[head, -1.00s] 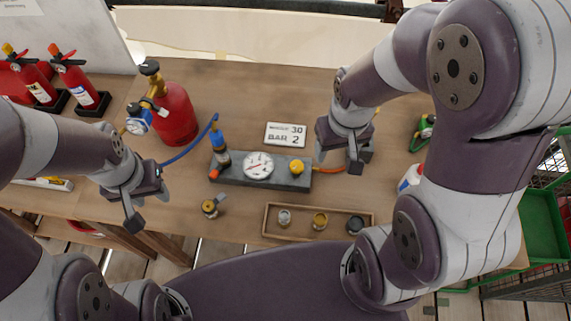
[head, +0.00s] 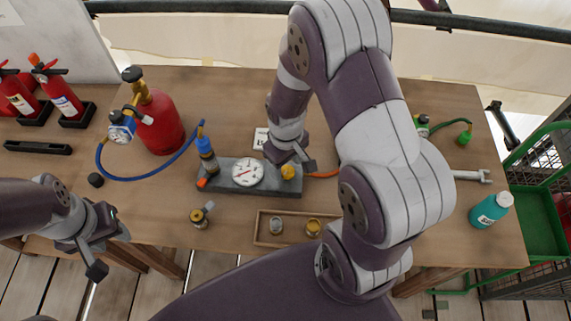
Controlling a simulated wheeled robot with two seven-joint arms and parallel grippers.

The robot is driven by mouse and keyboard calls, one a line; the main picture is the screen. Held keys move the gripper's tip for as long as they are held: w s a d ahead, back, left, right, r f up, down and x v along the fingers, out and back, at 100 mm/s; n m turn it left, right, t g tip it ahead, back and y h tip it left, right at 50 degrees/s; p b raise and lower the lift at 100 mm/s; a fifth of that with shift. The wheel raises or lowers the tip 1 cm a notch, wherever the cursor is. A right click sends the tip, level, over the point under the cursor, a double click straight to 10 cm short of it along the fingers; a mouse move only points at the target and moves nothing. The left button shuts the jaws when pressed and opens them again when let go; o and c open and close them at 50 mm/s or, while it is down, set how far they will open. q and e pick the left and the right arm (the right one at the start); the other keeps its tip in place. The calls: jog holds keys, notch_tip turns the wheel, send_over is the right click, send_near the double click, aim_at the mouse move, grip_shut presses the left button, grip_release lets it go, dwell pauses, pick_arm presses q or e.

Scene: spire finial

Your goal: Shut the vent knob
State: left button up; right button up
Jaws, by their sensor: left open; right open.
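The yellow vent knob (head: 288,172) sits at the right end of the grey manifold block (head: 222,177) on the table. A white dial gauge (head: 248,172) is beside it on the block. A blue valve (head: 206,152) with a blue hose stands at the block's left end. My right gripper (head: 298,160) is open just above and behind the knob, partly overlapping it in this view; I cannot tell whether it touches. My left gripper (head: 108,248) is open and empty near the table's front left edge, away from the block.
A wooden tray (head: 264,233) with brass fittings and a loose brass fitting (head: 201,215) lie in front. A red gas cylinder (head: 164,125) stands behind left. A teal bottle (head: 489,210) stands at right.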

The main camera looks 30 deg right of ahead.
jog(key=shift+f, duration=0.6)
jog(key=c, duration=1.1)
jog(key=shift+o, duration=0.2)
jog(key=shift+r+m, duration=0.1)
jog(key=shift+m, duration=0.2)
jog(key=shift+m+p, duration=0.65)
jog(key=shift+m, duration=0.25)
jog(key=m+p, duration=0.1)
jog(key=m, duration=0.2)
jog(key=shift+d+m, duration=0.1)
jog(key=shift+m, duration=0.3)
jog(key=m+p, duration=0.1)
jog(key=m, duration=0.2)
jog(key=shift+d+m+p, duration=0.1)
jog(key=shift+m+p, duration=0.45)
jog(key=shift+m, duration=1.05)
